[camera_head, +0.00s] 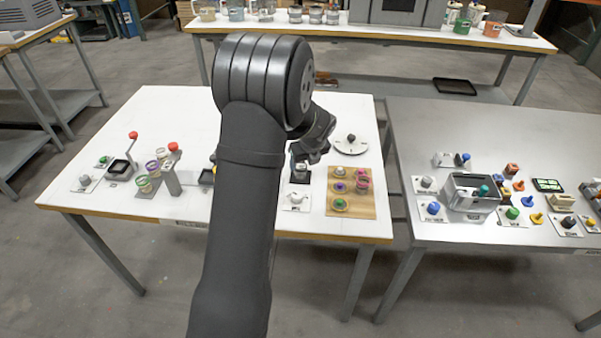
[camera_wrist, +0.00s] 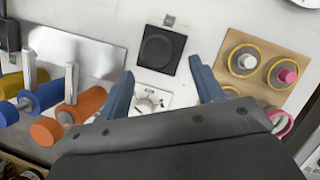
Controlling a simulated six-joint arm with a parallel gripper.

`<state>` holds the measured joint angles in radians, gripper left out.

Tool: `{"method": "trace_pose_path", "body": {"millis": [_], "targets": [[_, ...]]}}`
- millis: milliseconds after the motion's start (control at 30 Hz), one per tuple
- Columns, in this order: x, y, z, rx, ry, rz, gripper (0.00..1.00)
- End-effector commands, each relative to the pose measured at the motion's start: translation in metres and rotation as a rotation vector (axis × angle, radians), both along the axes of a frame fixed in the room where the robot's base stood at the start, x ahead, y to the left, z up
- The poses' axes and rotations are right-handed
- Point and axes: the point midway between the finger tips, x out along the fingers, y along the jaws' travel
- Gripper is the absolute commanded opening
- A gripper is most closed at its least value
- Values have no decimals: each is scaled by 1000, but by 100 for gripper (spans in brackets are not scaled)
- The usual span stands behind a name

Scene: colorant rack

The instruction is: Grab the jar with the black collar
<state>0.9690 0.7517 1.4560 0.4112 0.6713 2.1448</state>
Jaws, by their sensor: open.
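My gripper (camera_head: 311,152) is above the white table (camera_head: 130,120), left of the wooden board (camera_head: 370,208). In the wrist view my gripper (camera_wrist: 161,68) is open, with nothing between its two blue-grey fingers. A dark square pad (camera_wrist: 162,48) with a round face lies beyond the fingertips. On the board, a pale-topped piece (camera_wrist: 243,61) and a pink-topped piece (camera_wrist: 283,74) have yellow rings. Several jars (camera_head: 153,168) stand in a rack at the left. I cannot make out a black collar on any jar.
A white dial plate with a dark knob (camera_head: 351,138) is behind the board. A small white plate with a knob (camera_head: 296,198) is in front of the pad. Orange (camera_wrist: 88,103) and blue (camera_wrist: 44,97) cylinders are left in the wrist view. My arm hides the table's middle.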

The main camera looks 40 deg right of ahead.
Motion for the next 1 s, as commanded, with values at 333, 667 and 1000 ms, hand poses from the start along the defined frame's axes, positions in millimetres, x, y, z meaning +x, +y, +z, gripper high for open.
{"method": "trace_pose_path", "body": {"millis": [333,667,1000], "targets": [[23,-4,-32,1,2,1,60],[28,-6,-46,-2,0,-1,60],[28,-6,-45,-2,0,-1,13]]}}
